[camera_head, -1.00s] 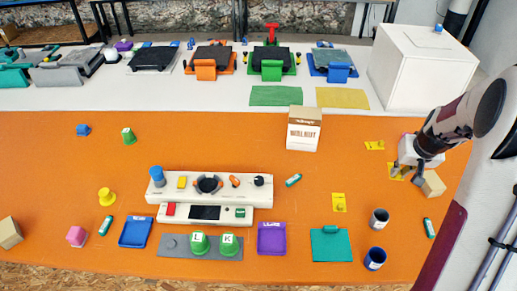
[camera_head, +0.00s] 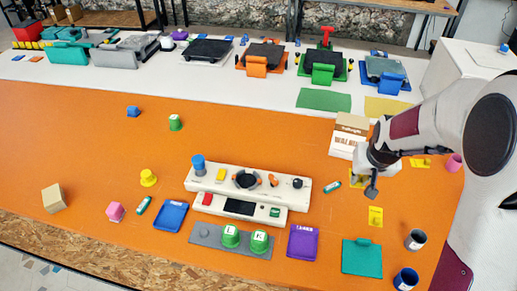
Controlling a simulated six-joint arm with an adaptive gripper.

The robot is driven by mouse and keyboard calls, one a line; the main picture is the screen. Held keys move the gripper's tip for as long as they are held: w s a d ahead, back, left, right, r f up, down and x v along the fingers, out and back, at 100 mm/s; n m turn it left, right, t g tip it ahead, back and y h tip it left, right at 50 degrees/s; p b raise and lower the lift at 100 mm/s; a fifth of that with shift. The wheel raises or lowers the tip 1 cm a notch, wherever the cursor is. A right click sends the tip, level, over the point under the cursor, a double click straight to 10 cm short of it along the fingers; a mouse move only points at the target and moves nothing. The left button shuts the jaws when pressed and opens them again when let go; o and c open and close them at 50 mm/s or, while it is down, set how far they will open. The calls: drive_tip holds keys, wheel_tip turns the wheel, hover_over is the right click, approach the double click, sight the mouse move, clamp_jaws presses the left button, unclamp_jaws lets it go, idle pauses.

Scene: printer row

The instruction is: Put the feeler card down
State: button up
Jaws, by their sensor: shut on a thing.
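My gripper (camera_head: 363,186) is shut on a yellow feeler card (camera_head: 356,178), part of which shows at the left of the jaws; the fingers hide the rest. The gripper is over the right part of the orange table, just below the walnut box in the picture. I cannot tell how high the card is above the table.
The walnut box (camera_head: 348,145) stands close behind the gripper. A teal-and-white stick (camera_head: 331,185) lies to its left. A white control panel (camera_head: 248,183), a purple tray (camera_head: 303,241), a teal tray (camera_head: 361,256) and two cups (camera_head: 415,240) are nearer the front. The table's left part has open room.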

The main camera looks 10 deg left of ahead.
drive_tip(key=w+a+n+y, duration=0.1)
drive_tip(key=w+a+n, duration=0.2)
drive_tip(key=w+a, duration=0.85)
drive_tip(key=n+g+y, duration=0.1)
drive_tip(key=n+y, duration=0.1)
drive_tip(key=n, duration=0.3)
hover_over(229, 152)
drive_tip(key=s+d, duration=0.1)
wheel_tip(229, 152, down, 6)
drive_tip(key=shift+r, duration=0.25)
drive_tip(key=shift+f, duration=2.55)
drive_tip(key=shift+f, duration=0.15)
drive_tip(key=o, duration=0.7)
